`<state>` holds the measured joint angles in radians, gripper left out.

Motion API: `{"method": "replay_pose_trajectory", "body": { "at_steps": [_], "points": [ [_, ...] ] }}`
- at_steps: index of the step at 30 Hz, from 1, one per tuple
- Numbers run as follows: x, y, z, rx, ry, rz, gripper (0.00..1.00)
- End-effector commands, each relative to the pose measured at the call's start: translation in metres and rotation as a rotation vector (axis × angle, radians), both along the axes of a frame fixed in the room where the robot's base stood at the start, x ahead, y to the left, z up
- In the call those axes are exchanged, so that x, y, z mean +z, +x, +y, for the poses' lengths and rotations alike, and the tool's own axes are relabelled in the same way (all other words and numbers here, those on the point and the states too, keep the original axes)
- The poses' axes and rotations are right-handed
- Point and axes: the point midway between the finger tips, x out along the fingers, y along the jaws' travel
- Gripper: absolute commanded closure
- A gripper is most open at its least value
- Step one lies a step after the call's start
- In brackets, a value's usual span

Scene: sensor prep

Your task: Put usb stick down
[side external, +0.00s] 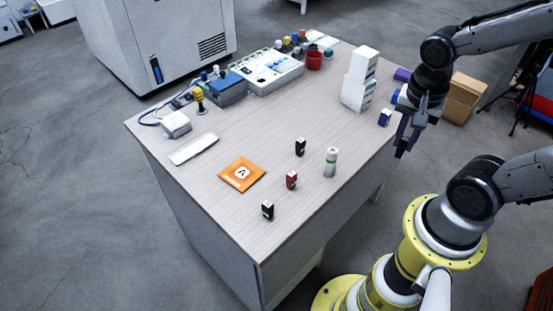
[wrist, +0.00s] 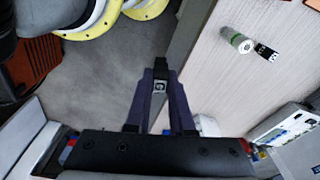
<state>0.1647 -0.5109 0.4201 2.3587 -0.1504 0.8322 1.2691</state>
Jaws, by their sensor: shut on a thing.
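My gripper (side external: 401,150) hangs at the right edge of the table in the side view. In the wrist view, the two dark fingers of my gripper (wrist: 162,98) are closed on a small black usb stick (wrist: 161,66) with a silver metal end. The floor shows below the held stick, and the tabletop lies to the right. Other small stick-like pieces stand on the table: a black one (side external: 300,147), a red one (side external: 291,180) and another black one (side external: 267,210).
A green-and-white battery (side external: 330,162) stands near the sticks. An orange card marked A (side external: 242,174) lies left of them. Wood surface around the card is clear.

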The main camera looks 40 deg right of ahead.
Motion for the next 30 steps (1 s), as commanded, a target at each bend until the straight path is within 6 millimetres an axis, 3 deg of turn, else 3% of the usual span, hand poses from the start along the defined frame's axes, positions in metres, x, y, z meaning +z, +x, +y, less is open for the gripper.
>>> {"method": "replay_pose_trajectory", "body": {
  "at_steps": [4, 8, 11, 15, 18, 24, 30],
  "points": [
    [0.007, 0.013, -0.001, 0.138, 0.001, -0.002, 1.0],
    [0.019, 0.049, 0.007, 0.379, 0.0, 0.0, 1.0],
    [0.027, 0.085, 0.028, 0.62, 0.002, 0.001, 1.0],
    [0.031, 0.132, 0.076, 0.96, 0.003, 0.002, 1.0],
    [0.028, 0.152, 0.112, 1.131, 0.002, 0.003, 1.0],
    [0.016, 0.161, 0.163, 1.284, 0.002, 0.003, 1.0],
    [0.006, 0.159, 0.181, 1.334, 0.002, 0.002, 1.0]
  ]
}}
